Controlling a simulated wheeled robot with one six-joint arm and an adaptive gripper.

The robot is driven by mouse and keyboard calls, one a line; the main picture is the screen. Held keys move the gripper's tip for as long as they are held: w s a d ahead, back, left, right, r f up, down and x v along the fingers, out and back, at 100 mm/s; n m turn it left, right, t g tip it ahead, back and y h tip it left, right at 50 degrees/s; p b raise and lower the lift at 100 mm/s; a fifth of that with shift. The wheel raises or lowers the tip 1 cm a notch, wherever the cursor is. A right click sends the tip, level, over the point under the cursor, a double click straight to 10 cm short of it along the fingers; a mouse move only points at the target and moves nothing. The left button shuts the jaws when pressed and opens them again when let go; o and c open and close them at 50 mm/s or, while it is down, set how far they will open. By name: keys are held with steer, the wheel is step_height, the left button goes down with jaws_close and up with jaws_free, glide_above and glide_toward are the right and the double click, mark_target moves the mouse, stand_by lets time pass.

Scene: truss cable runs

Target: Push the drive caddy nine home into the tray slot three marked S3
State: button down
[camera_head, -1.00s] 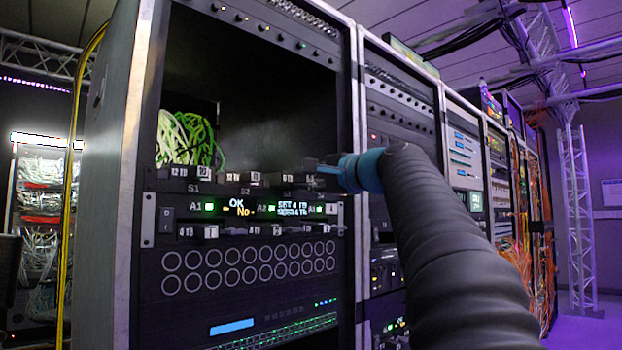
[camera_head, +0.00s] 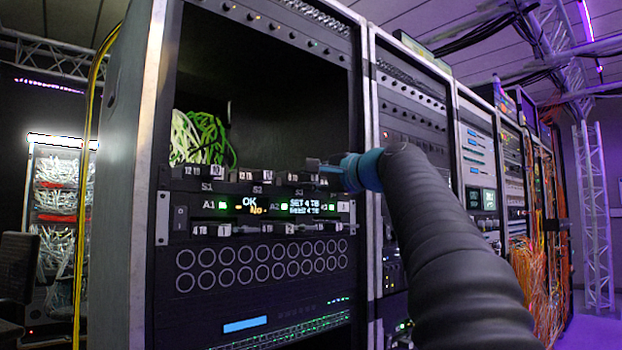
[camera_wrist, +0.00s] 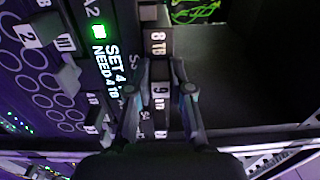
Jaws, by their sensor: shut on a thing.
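The drive caddy nine (camera_wrist: 160,92) is a dark block with a white label reading 9 in the wrist view. My gripper (camera_wrist: 162,85) is shut on it, with one finger on each side. In the head view my gripper (camera_head: 322,170) is at the right end of the upper caddy row, in front of the rack. The S3 mark (camera_head: 298,192) is small and partly unclear below my gripper. How deep the caddy sits in the slot cannot be told.
A caddy marked 8 TB (camera_wrist: 158,42) sits close beside caddy nine. A lit display (camera_head: 305,207) is below the row, with more caddies (camera_head: 265,228) under it. The rack bay above is open, with green and white cables (camera_head: 200,137) at its left.

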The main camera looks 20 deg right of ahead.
steer(key=shift+w+a, duration=0.25)
steer(key=shift+w, duration=0.35)
steer(key=c, duration=1)
jaws_free()
steer(key=shift+o, duration=0.2)
steer(key=v, duration=1.2)
